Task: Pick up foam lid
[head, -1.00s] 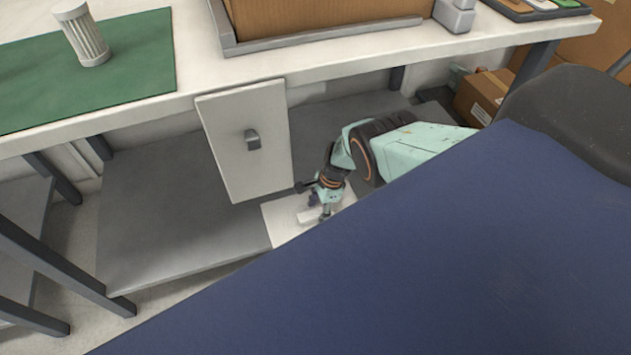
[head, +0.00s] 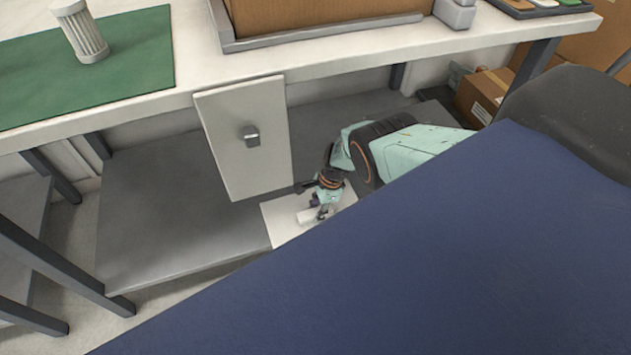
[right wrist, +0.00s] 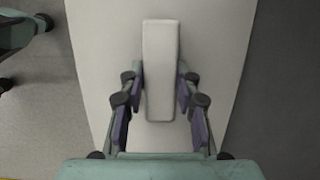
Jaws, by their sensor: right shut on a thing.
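The foam lid (head: 282,228) is a flat white panel lying under the workbench, at the edge of the low grey shelf. A raised white bar handle (head: 305,216) stands on its top. In the right wrist view the lid (right wrist: 100,60) fills the middle, with the bar (right wrist: 161,60) running lengthwise. My right gripper (right wrist: 160,100) is shut on the bar, one purple-padded finger against each side. In the head view my right gripper (head: 322,212) is small and partly hidden by its own wrist. My left gripper is not in the head view.
A pale hanging panel with a grey knob (head: 250,137) is close to the left of my right arm. The workbench top (head: 350,60) is above. The grey lower shelf (head: 170,220) is clear. A cardboard box (head: 487,97) stands at the back right.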

